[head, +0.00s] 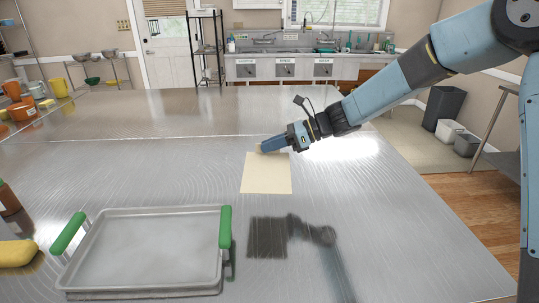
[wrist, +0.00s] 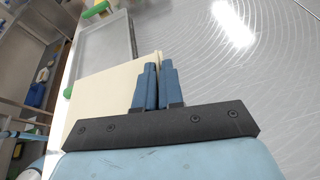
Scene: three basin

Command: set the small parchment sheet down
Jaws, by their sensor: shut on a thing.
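The small parchment sheet (head: 266,174) is a pale cream square above the metal table (head: 390,200) in the head view. My gripper (head: 263,150) is shut on its far edge. A dark shadow of the sheet and arm falls on the table nearer the camera, apart from the sheet, so the sheet appears held above the surface. In the wrist view the two blue fingers (wrist: 157,85) are close together on the edge of the sheet (wrist: 108,88), which extends to the left. The fingertips partly cover that edge.
A metal tray (head: 150,209) with green handles lies at the front left, empty. A yellow item (head: 18,253) and a brown bottle (head: 8,198) are at the left edge. Bowls and pots (head: 22,111) stand at the back left. The table's middle and right are clear.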

